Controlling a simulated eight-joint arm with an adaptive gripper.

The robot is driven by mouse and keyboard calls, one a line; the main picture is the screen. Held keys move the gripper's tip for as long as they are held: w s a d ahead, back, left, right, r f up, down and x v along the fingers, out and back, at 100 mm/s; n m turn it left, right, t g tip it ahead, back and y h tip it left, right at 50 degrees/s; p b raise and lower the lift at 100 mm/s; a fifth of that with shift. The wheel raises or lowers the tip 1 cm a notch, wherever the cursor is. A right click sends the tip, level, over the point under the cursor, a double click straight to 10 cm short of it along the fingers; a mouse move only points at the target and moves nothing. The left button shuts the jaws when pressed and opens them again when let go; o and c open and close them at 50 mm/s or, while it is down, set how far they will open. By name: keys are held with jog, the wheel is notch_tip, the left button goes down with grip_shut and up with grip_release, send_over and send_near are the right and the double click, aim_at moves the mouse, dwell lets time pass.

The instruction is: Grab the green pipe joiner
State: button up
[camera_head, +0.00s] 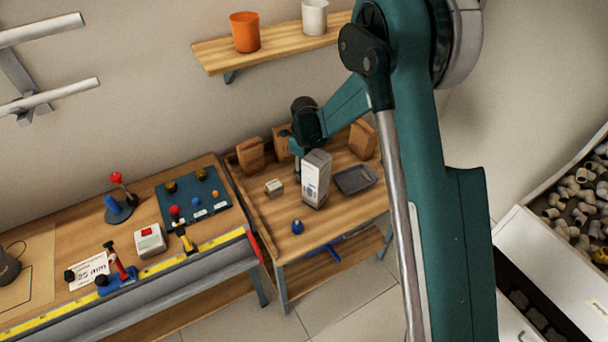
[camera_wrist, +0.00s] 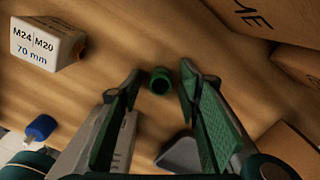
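The green pipe joiner (camera_wrist: 160,80) is a small, short, hollow piece on the wooden bench in the wrist view. It lies just beyond my gripper (camera_wrist: 161,72), in line with the gap between its two green-padded fingers. The fingers are spread apart with nothing held between them. In the head view my gripper (camera_head: 297,168) points down over the back part of the bench, among the boxes. I cannot make out the joiner in the head view.
A small box marked M24|M20 70 mm (camera_wrist: 45,46), cardboard boxes (camera_head: 251,156), a tall white box (camera_head: 316,180), a grey tray (camera_head: 357,179) and a blue item (camera_head: 297,227) share the bench. A shelf (camera_head: 275,47) with two cups hangs above.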

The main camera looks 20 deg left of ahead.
jog(key=shift+c, duration=0.3)
jog(key=c, duration=0.7)
jog(key=shift+r+p, duration=0.45)
jog(key=shift+r, duration=4.55)
